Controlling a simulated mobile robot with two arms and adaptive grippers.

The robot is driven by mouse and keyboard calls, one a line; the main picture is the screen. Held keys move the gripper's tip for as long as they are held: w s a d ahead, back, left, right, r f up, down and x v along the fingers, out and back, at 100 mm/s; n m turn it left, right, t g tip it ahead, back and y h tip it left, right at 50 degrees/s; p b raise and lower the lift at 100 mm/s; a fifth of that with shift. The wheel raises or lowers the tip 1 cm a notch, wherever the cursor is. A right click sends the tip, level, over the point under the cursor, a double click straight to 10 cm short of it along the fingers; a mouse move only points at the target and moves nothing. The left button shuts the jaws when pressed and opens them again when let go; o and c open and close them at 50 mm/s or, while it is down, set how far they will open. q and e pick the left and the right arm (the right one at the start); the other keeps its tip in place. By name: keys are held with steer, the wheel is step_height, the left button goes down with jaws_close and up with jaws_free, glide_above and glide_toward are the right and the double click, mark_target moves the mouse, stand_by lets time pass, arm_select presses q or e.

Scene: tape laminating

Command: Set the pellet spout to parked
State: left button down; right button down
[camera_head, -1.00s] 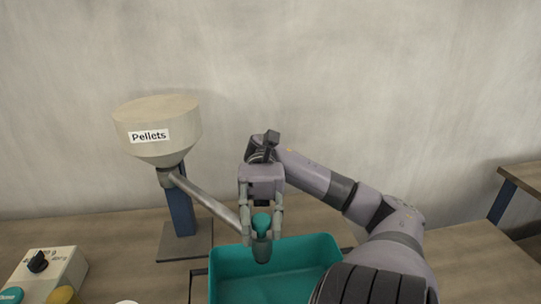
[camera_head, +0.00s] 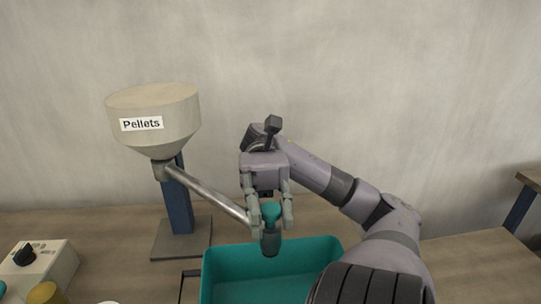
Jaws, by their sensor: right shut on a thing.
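The pellet spout (camera_head: 210,193) is a grey metal tube that slopes down to the right from under the beige hopper labelled "Pellets" (camera_head: 150,105). Its outlet end has a teal knob (camera_head: 271,211) above a dark grey nozzle (camera_head: 271,241). My right gripper (camera_head: 271,216) points down and is shut on the teal knob, one finger on each side. The nozzle hangs over the back part of a teal bin (camera_head: 218,262). My left gripper is not in view.
A blue post (camera_head: 178,205) on a flat base holds the hopper. A control box (camera_head: 45,265) with a black knob stands at the lower left, with a yellow part (camera_head: 46,294) near it. Another table (camera_head: 531,180) stands at the far right.

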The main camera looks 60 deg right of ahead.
steer(key=shift+r, duration=0.1)
steer(key=c, duration=1.3)
jaws_free()
step_height(320, 180, up, 10)
steer(key=shift+f, duration=0.1)
steer(key=shift+c, duration=0.6)
